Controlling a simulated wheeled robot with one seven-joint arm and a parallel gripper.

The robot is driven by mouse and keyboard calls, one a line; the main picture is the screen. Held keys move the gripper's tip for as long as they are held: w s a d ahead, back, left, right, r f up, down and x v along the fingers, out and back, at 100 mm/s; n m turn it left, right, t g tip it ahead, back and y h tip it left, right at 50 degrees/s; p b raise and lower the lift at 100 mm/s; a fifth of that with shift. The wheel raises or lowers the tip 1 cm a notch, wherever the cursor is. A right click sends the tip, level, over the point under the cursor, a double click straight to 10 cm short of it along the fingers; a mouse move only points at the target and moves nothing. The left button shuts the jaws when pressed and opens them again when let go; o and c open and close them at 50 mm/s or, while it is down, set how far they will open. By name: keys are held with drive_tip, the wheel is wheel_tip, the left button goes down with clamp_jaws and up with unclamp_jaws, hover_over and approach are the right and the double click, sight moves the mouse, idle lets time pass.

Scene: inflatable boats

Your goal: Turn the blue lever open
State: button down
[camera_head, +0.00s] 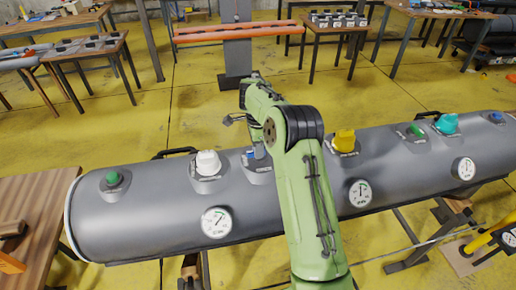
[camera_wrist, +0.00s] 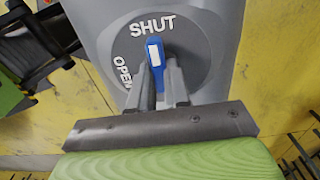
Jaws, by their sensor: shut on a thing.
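The blue lever (camera_wrist: 154,52) sits on a round grey dial in the wrist view. Its tip points up toward the word SHUT, and the word OPEN is on the dial's left side. My gripper (camera_wrist: 160,78) is shut on the blue lever, with a finger on each side of it. The fingers hide the lever's lower part. In the head view the blue lever (camera_head: 250,154) shows as a small patch on top of the grey tube, beside the white knob, with my arm coming down over it.
The long grey inflatable tube (camera_head: 140,215) carries a green valve (camera_head: 112,178), a white knob (camera_head: 208,162), a yellow knob (camera_head: 344,140), a teal knob (camera_head: 446,123) and several gauges. Black handles stand on its back. A wooden table (camera_head: 40,205) is at left.

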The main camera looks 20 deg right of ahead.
drive_tip(key=shift+r+n, duration=0.1)
drive_tip(key=shift+n, duration=0.3)
drive_tip(key=n+p, duration=0.1)
drive_tip(key=n, duration=0.2)
drive_tip(key=shift+s+n+p, duration=0.15)
drive_tip(key=shift+n+p, duration=0.2)
drive_tip(key=shift+n, duration=0.05)
drive_tip(key=n+p, duration=0.1)
drive_tip(key=n, duration=0.3)
drive_tip(key=shift+s+d+n, duration=0.1)
drive_tip(key=shift+s+n, duration=0.05)
drive_tip(key=shift+n, duration=0.15)
drive_tip(key=n+p, duration=0.1)
drive_tip(key=n, duration=0.3)
drive_tip(key=shift+s+d, duration=0.1)
drive_tip(key=shift+d+n+p, duration=0.15)
drive_tip(key=shift+n+p, duration=0.2)
drive_tip(key=shift+n, duration=2.15)
drive_tip(key=c, duration=1.1)
unclamp_jaws()
